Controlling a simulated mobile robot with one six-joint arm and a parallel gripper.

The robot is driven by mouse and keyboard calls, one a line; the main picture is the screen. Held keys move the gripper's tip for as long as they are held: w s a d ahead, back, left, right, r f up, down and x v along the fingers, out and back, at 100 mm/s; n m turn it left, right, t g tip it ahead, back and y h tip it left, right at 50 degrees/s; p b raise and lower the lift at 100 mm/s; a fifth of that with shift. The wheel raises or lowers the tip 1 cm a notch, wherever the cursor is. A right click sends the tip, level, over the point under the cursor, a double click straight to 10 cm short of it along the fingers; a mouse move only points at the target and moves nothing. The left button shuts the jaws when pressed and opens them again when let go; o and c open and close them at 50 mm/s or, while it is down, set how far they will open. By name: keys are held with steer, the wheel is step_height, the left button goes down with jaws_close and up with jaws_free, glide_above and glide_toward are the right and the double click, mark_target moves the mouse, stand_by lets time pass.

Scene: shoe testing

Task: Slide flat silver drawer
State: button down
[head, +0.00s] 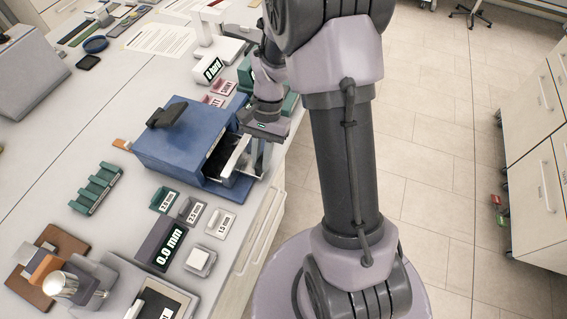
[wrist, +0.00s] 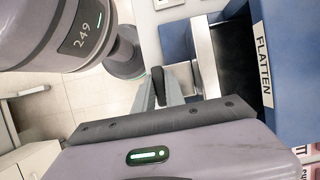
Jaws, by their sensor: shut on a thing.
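The blue box (head: 180,138) stands near the table's right edge, with a dark opening facing my arm. The flat silver drawer (head: 237,157) sticks partly out of that opening. In the wrist view, the silver drawer (wrist: 205,58) shows as a bright metal strip beside the dark opening and the FLATTEN label (wrist: 263,63). My gripper (head: 261,158) points down at the drawer's outer end and is shut on it. In the wrist view, my gripper's fingers (wrist: 168,88) meet the drawer's outer side; the exact grip point is partly hidden.
Small labelled blocks (head: 190,211) and a dark 0.0 mm block (head: 160,243) stand in front of the box. A green rack (head: 96,188) is at its left. A white device (head: 212,65) stands behind. Open floor (head: 440,130) lies right of the table.

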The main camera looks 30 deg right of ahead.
mark_target(238, 152)
steer(key=w+a, duration=0.2)
steer(key=w+a+p, duration=0.1)
steer(key=w, duration=0.2)
steer(key=shift+a+r, duration=0.1)
steer(key=shift+a, duration=0.3)
steer(key=c, duration=1.4)
jaws_free()
steer(key=shift+w+a, duration=0.15)
steer(key=p+v, duration=0.5)
steer(key=v, duration=1.2)
steer(key=shift+r+p, duration=0.15)
steer(key=shift+p, duration=0.2)
